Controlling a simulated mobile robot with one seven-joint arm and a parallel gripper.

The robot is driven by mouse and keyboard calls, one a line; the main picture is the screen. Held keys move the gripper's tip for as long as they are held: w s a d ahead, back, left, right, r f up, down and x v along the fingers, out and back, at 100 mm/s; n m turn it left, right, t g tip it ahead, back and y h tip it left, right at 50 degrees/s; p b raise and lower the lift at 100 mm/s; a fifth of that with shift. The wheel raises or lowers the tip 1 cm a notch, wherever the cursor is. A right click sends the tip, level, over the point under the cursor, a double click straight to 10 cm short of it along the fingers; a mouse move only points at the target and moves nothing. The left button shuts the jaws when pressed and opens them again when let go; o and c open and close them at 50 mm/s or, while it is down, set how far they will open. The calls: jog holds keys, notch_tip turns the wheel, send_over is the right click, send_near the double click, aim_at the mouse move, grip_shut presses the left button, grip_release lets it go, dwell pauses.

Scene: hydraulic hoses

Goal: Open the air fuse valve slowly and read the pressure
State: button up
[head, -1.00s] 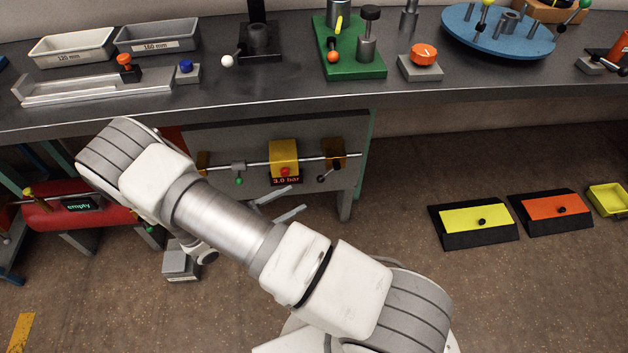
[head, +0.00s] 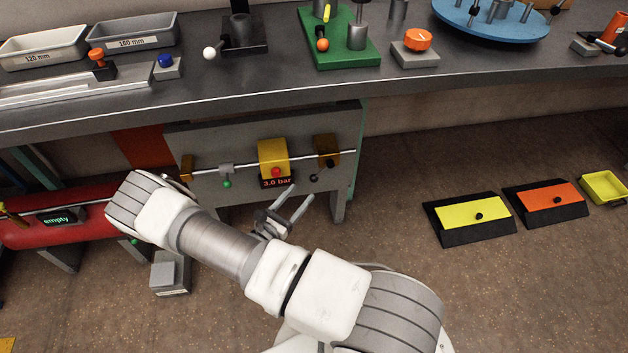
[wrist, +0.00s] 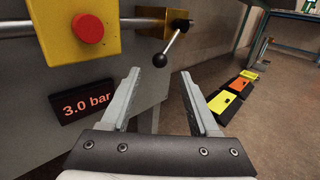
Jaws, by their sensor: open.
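A grey panel under the bench carries a horizontal pipe. A yellow block (head: 273,153) with a red knob (head: 276,172) sits mid-pipe, above a display (head: 277,183) reading 3.0 bar; the display also shows in the wrist view (wrist: 87,104). To its right is a brass valve block (head: 326,146) with a black ball-ended lever, which hangs down and left in the wrist view (wrist: 170,47). I cannot tell which fitting is the air fuse valve. My gripper (head: 296,197) is open and empty, below and in front of the lever. In the wrist view its fingertips (wrist: 160,74) are apart from the lever ball.
A small valve with a green knob (head: 227,184) is further left on the pipe. A red tank (head: 85,222) with an "empty" display stands at left. The bench edge (head: 230,104) overhangs above. Yellow (head: 468,215) and orange (head: 550,200) lidded boxes lie on the right floor.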

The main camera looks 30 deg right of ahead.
aim_at(314, 177)
jog(key=b+x, duration=0.1)
jog(key=x, duration=0.7)
jog(key=shift+d+b, duration=0.1)
jog(key=shift+b, duration=0.3)
grip_shut()
dwell(0.9)
